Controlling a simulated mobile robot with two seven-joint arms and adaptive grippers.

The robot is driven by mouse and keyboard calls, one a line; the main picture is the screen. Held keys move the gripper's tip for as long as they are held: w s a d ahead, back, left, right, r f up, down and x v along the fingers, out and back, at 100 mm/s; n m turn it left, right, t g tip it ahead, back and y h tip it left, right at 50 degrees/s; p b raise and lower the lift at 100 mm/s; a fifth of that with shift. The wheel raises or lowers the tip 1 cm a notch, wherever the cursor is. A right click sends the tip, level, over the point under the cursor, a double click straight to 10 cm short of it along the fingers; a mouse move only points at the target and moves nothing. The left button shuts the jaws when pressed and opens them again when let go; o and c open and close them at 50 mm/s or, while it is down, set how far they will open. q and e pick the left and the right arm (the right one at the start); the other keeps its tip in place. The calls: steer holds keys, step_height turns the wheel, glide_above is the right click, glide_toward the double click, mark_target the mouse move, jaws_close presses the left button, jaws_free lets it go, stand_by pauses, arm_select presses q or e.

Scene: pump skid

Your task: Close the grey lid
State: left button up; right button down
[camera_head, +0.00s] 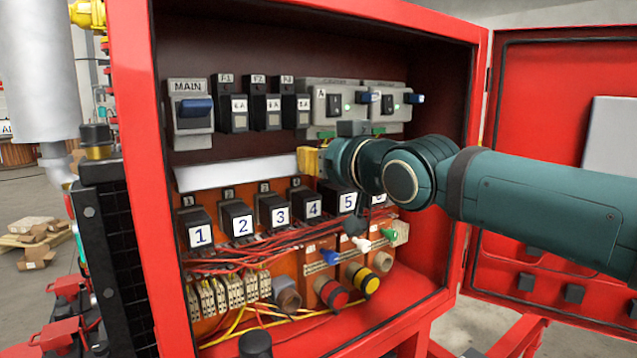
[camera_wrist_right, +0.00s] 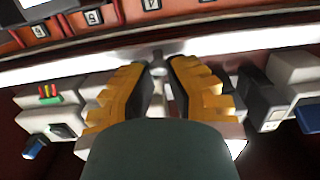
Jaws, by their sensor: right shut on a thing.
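The grey lid appears to be the long pale strip (camera_head: 235,172) across the red cabinet, between the upper switches and the numbered black blocks. It slants outward in the head view. It also crosses the wrist view as a pale band (camera_wrist_right: 60,68). My right gripper (camera_head: 308,160) is at the strip's right end, its yellow fingers partly hidden by its own wrist. In the wrist view the right gripper (camera_wrist_right: 158,85) is closed around a small grey piece at the strip's edge, which looks like its tab or knob. My left gripper is not in view.
Above are the MAIN switch (camera_head: 190,110) and grey boxes (camera_head: 340,105) with blue handles, close to my right wrist. Below are numbered blocks (camera_head: 240,220), red wires and coloured buttons (camera_head: 330,290). The red cabinet door (camera_head: 545,75) stands open at right.

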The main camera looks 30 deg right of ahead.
steer(key=shift+w+f+t+y+b, duration=0.2)
steer(key=shift+f+t+b, duration=0.3)
steer(key=shift+t, duration=0.9)
steer(key=shift+w+f+t+y+b, duration=0.2)
steer(key=shift+f+t+b, duration=0.3)
steer(key=shift+t, duration=0.9)
steer(key=shift+w+f+t+y+b, duration=0.15)
steer(key=shift+f+t+b, duration=0.3)
steer(key=shift+t, duration=0.95)
steer(key=c, duration=1.3)
jaws_free()
steer(key=o, duration=0.4)
steer(key=shift+w+a, duration=0.1)
steer(key=shift+w, duration=0.05)
steer(key=shift+f, duration=0.15)
